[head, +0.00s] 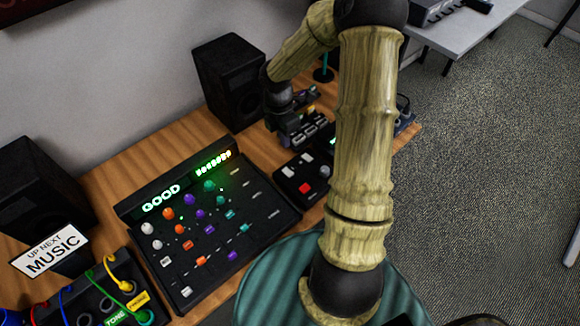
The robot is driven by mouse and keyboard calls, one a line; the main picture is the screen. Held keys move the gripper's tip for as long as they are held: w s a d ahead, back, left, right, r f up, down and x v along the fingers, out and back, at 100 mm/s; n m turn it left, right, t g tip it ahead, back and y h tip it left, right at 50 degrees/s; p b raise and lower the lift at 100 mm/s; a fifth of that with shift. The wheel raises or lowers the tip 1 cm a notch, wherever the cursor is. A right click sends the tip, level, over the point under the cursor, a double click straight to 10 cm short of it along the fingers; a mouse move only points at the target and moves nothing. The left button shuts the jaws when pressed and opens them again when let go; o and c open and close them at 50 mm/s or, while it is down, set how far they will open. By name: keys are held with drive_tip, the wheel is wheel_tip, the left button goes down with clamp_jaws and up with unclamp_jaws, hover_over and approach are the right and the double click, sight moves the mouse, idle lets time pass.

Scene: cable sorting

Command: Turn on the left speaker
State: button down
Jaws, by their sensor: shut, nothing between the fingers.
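The left speaker (32,190) is a black box at the left edge, behind the sign. Its front is dark, and I see no lit lamp or clear switch on it. A second black speaker (233,82) stands at the back of the desk, right of the mixer. My gripper (298,130) is beside the base of that second speaker, to its right, far from the left speaker. It looks shut and empty; its fingertips are small and hard to make out against the dark devices there.
A mixer (200,225) with coloured knobs and lit green "GOOD" text fills the desk's middle. A white "UP NEXT MUSIC" sign (50,250) and a cable box (105,300) with coloured plugs stand at lower left. A small button box (303,180) lies right of the mixer.

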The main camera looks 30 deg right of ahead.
sight(291, 174)
drive_tip(key=shift+w+d+f+n, duration=0.3)
drive_tip(key=shift+w+d+n, duration=0.05)
drive_tip(key=shift+n, duration=0.15)
drive_tip(key=f, duration=0.4)
drive_tip(key=s+f, duration=0.1)
drive_tip(key=f, duration=0.9)
drive_tip(key=shift+s+d, duration=0.25)
drive_tip(key=shift+s, duration=0.05)
drive_tip(key=shift+s+f, duration=0.1)
drive_tip(key=shift+w+a+r+p, duration=0.2)
drive_tip(key=shift+w+p, duration=0.55)
